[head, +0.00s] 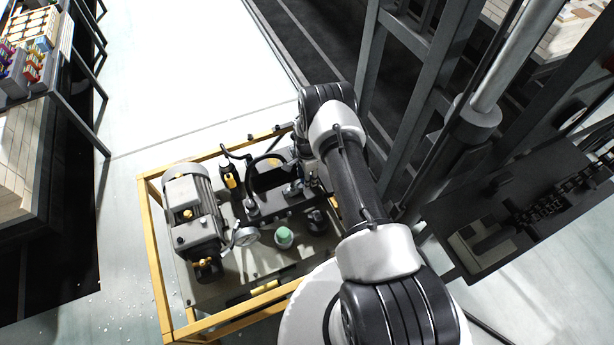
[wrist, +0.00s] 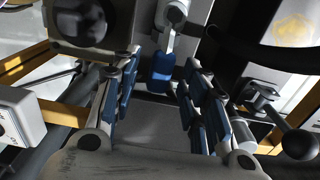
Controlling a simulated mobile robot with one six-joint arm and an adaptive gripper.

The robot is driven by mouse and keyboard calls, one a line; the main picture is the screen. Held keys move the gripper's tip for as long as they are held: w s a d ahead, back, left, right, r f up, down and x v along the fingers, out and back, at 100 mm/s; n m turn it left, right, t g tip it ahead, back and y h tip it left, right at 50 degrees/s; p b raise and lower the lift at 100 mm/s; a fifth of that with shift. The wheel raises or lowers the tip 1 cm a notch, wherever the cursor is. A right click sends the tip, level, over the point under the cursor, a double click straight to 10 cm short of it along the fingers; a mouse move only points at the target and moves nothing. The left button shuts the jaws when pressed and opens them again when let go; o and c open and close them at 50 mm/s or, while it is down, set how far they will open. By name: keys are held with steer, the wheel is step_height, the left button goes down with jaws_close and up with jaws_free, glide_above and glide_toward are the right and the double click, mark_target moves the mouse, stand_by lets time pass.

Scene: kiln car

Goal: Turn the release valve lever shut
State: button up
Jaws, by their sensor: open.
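A lever with a blue grip (wrist: 156,76) on a short metal shank shows in the wrist view, hanging from a round pale hub (wrist: 172,14); it looks like the release valve lever. My gripper (wrist: 160,88) is open, its blue-padded fingers on either side of the picture's middle. The blue grip appears between the fingertips, with gaps on both sides; I cannot tell whether it lies at their depth. In the head view my arm reaches over the far right part of the pump unit and hides the lever there.
The pump unit has a yellow frame (head: 155,258), a grey motor (head: 190,195), a gauge (head: 245,236) and a green cap (head: 284,237). A black ball knob (wrist: 299,145) stands right of my fingers. A dark steel post (head: 410,90) rises close to my arm.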

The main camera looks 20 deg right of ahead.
steer(key=shift+c, duration=0.2)
jaws_close()
stand_by(0.5)
